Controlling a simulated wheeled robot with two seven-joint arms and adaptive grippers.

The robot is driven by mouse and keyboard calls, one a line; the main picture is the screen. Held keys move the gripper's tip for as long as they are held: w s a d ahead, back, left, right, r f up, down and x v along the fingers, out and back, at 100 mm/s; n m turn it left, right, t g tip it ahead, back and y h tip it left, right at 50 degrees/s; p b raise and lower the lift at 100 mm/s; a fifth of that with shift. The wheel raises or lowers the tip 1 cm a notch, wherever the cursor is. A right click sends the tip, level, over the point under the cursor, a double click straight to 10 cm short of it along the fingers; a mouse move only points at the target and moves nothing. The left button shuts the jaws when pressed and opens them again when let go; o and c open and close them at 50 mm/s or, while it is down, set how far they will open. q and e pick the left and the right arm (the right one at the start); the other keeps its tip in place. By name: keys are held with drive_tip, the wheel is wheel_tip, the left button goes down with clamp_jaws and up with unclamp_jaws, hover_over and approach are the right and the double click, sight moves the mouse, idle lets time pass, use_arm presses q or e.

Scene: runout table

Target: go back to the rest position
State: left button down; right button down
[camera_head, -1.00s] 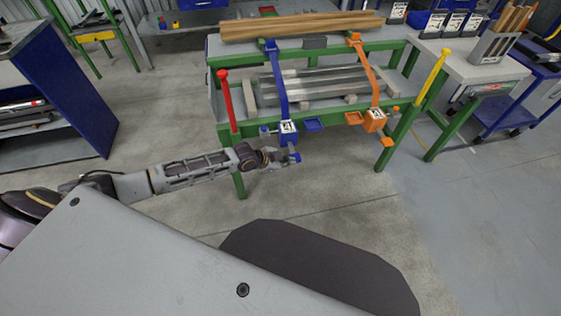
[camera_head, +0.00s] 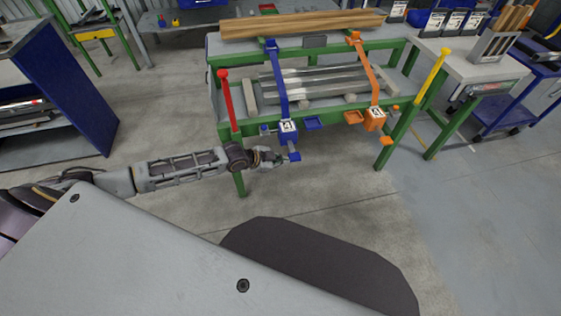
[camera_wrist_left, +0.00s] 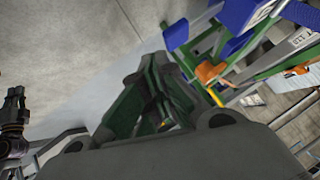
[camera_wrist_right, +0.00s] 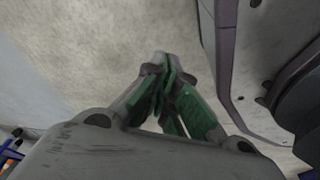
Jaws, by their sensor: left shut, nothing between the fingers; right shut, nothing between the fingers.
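My left gripper (camera_head: 280,158) is shut and empty. In the head view it is at the front left of the green-framed table (camera_head: 222,120), beside the lower end of the blue strap fitting (camera_head: 288,130). I cannot tell whether they touch. The left wrist view shows its closed green-padded fingers (camera_wrist_left: 160,85), with blue and orange parts of the table beyond. My right gripper (camera_wrist_right: 165,75) shows only in the right wrist view. Its fingers are together and empty, above bare floor, with a grey body panel close on the right.
An orange strap fitting (camera_head: 374,120) hangs at the table front, between a red post (camera_head: 228,100) and a yellow one (camera_head: 432,75). Metal bars (camera_head: 320,82) and wooden beams (camera_head: 300,24) lie on the table. A blue cabinet (camera_head: 70,85) stands left. The floor in front is clear.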

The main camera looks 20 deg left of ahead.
drive_tip(key=shift+w, duration=0.1)
idle(0.3)
